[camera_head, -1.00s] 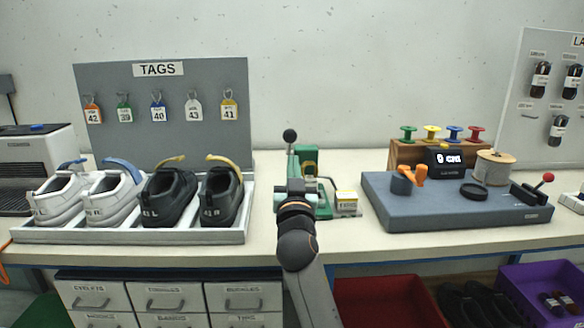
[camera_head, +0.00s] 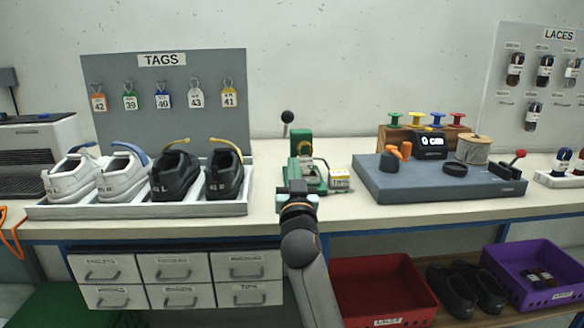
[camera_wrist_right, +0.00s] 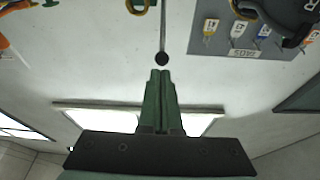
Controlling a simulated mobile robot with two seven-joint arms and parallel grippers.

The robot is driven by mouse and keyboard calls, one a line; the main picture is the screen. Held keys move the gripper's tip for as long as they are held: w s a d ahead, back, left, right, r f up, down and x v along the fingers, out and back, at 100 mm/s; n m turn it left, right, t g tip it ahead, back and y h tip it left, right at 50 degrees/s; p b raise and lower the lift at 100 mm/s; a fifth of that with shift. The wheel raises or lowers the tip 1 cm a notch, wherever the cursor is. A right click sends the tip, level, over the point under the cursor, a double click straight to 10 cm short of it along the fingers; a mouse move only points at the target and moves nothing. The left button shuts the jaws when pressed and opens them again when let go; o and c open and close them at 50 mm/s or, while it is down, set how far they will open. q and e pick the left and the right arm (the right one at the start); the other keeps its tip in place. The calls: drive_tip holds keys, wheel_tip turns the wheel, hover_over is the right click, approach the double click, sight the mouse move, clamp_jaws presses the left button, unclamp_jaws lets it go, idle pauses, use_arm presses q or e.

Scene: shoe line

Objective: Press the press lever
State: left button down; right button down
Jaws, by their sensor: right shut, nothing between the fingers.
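The green press (camera_head: 302,150) stands on the workbench, just beyond my right gripper in the head view. Its lever ends in a black ball knob (camera_head: 287,117) standing above the press on the left. My right gripper (camera_head: 298,187) is shut and empty, in front of the press, and hides part of its base. In the right wrist view, the green fingers (camera_wrist_right: 158,80) are closed together and the lever's black knob (camera_wrist_right: 162,58) appears just past their tips, with its thin rod beyond; the real distance is unclear. My left gripper is out of view.
A shoe tray (camera_head: 140,210) with several shoes is left of the press. A grey-blue station (camera_head: 440,188) with spools behind stands further right. The tags board (camera_head: 165,95) is behind the shoes.

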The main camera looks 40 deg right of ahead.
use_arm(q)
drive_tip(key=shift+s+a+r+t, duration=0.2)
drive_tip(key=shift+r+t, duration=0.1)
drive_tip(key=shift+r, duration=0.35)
